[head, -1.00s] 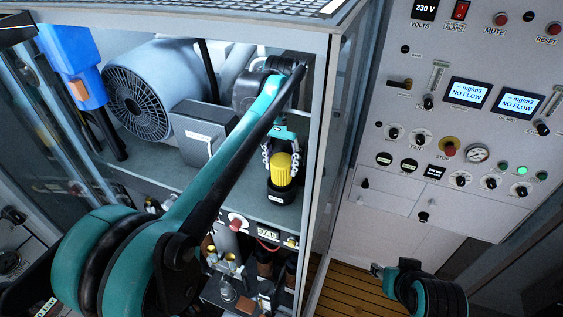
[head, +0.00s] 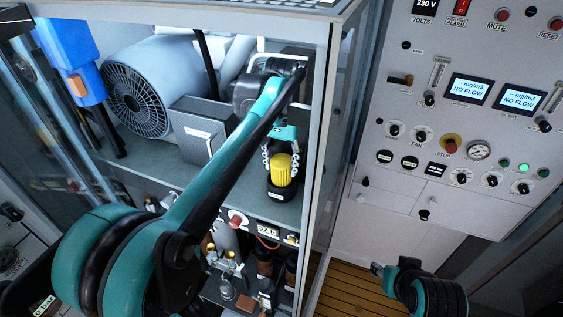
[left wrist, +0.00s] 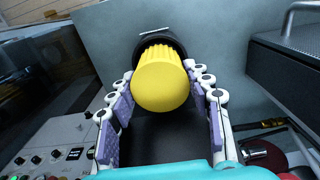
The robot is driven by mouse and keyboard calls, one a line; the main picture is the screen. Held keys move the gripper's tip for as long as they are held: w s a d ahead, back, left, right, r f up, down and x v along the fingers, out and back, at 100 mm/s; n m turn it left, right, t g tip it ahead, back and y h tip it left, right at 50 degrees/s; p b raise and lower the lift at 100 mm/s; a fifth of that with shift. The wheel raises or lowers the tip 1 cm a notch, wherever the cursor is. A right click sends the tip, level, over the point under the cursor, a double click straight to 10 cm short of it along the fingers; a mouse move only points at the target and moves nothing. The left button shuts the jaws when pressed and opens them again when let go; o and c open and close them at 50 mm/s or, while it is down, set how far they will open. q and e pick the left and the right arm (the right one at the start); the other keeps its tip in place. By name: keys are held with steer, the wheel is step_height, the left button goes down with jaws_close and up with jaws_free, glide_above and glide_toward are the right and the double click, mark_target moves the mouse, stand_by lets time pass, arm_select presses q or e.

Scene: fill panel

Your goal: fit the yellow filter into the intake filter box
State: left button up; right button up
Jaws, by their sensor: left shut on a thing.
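The yellow filter (head: 283,168) is a ribbed cylinder with a smooth end cap. Its lower end is inside the black round cup of the intake filter box (head: 281,193), on the cabinet shelf. In the left wrist view the filter (left wrist: 161,85) points away from me into the black ring (left wrist: 138,44). My left gripper (head: 281,158) is above the box, with a finger on either side of the filter, shut on it. Its fingers also flank the filter in the left wrist view (left wrist: 158,76). How deep the filter sits is hidden. My right gripper (head: 377,270) is low, outside the cabinet, its fingers unclear.
A large grey motor (head: 152,88) and a grey box (head: 203,130) stand left of the filter box. The cabinet post (head: 318,140) is close on its right. Valves and fittings (head: 235,262) sit below the shelf. A control panel (head: 460,130) is at right.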

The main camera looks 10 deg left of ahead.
mark_target(282, 160)
arm_select(q)
steer(key=shift+f, duration=0.3)
steer(key=o, duration=1.3)
steer(key=shift+r, duration=0.1)
step_height(282, 160, up, 7)
steer(key=shift+r, duration=0.15)
